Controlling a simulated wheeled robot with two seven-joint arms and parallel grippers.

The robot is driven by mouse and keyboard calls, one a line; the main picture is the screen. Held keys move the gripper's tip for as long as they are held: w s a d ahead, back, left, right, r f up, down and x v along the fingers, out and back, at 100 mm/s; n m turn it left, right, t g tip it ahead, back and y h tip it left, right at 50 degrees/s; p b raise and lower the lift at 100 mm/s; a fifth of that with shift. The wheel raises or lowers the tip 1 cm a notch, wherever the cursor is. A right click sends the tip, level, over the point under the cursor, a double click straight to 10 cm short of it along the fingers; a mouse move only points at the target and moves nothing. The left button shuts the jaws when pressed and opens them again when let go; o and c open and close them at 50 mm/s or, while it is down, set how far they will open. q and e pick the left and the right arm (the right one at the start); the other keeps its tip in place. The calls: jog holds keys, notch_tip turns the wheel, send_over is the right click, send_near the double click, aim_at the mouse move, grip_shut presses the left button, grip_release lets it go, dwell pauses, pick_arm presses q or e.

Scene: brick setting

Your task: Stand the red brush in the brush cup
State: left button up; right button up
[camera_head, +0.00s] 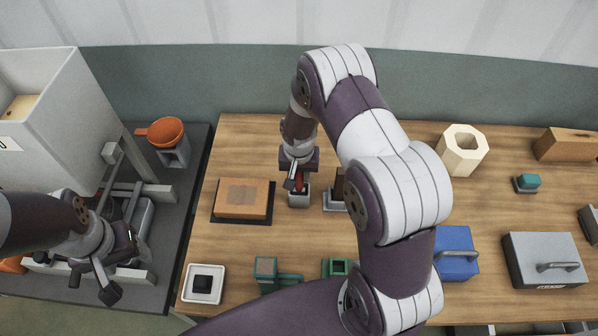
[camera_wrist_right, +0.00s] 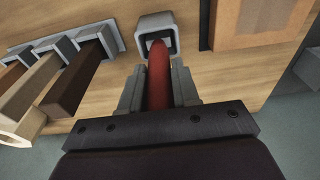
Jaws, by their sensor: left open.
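The red brush (camera_wrist_right: 158,78) is held between the fingers of my right gripper (camera_wrist_right: 158,88). It also shows as a small red piece (camera_head: 299,181) under that gripper in the head view. The brush cup (camera_wrist_right: 156,20) is a grey square cup, standing on the wooden table (camera_head: 300,200) just below the gripper. The far end of the brush overlaps the cup's mouth; how deep it reaches I cannot tell. My left gripper (camera_head: 124,270) is open and empty, far to the left over the dark grey surface.
Left of the cup lies an orange-brown block on a dark mat (camera_head: 242,199). Right of it stands a grey holder with brown upright pieces (camera_wrist_right: 80,75), partly hidden by my right arm in the head view. Green items (camera_head: 277,274) and a blue box (camera_head: 455,252) are nearer the front.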

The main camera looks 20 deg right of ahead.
jog(key=o, duration=0.4)
jog(key=shift+c, duration=0.2)
jog(key=shift+r+p, duration=0.3)
notch_tip(320, 180, up, 12)
jog(key=s+b, duration=0.2)
jog(key=b, duration=0.2)
jog(key=s+a+f+n+b, duration=0.1)
jog(key=s+n, duration=0.1)
jog(key=s, duration=0.4)
jog(key=s+a+f+n+b, duration=0.1)
jog(key=s+a+n+b, duration=0.1)
jog(key=s, duration=0.5)
jog(key=shift+s+a+n+y, duration=0.25)
jog(key=shift+s+n+y, duration=0.05)
jog(key=shift+n, duration=0.4)
